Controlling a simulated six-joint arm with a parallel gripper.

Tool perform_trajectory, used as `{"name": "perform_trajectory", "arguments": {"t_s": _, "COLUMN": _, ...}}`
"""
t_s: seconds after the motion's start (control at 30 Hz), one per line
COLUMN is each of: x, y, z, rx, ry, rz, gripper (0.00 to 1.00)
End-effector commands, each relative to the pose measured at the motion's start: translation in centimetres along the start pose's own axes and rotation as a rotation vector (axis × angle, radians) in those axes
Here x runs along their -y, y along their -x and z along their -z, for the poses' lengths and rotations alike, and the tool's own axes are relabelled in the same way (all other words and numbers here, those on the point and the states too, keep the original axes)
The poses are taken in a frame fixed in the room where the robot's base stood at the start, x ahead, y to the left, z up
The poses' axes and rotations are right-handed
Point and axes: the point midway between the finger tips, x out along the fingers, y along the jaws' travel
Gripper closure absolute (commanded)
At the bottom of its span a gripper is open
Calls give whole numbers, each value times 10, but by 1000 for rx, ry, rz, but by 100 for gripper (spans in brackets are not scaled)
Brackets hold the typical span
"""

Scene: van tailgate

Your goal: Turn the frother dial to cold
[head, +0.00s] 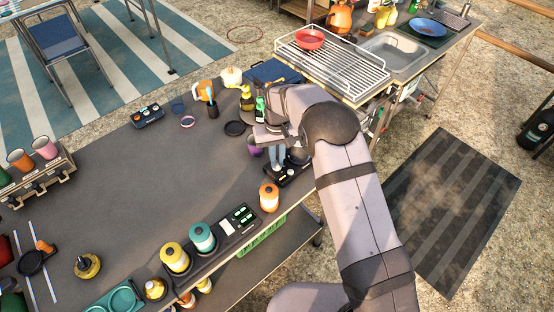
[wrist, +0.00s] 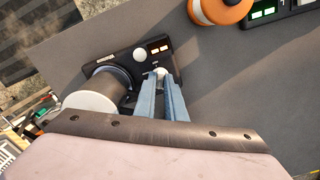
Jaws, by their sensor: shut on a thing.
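The frother (wrist: 118,58) has a black base with a small lit panel and a round white button (wrist: 140,55); a dark round part with a white top stands at its left in the wrist view. In the head view the frother (head: 284,180) is partly behind my arm. My gripper (wrist: 161,80) points down at the base, its two fingers close together around a small pale knob (wrist: 161,72), which appears to be the dial. The fingers cover most of the knob, and its setting cannot be read. My gripper (head: 277,168) also shows in the head view.
An orange-and-white canister (head: 269,197) stands beside the frother, near a black panel with green displays (head: 240,217). A purple cup (head: 254,146) and a dark green bottle (head: 260,108) stand close to my gripper. The table's left middle is clear.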

Motion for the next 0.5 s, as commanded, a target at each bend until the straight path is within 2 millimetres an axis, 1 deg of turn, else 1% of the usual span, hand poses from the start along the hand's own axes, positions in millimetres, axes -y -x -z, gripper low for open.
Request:
{"name": "perform_trajectory", "arguments": {"t_s": 0.3, "x": 0, "y": 0, "z": 1, "rx": -2, "ry": -272, "rz": 0, "gripper": 100}}
{"name": "perform_trajectory", "arguments": {"t_s": 0.5, "x": 0, "y": 0, "z": 1, "rx": -3, "ry": -423, "rz": 1, "gripper": 100}}
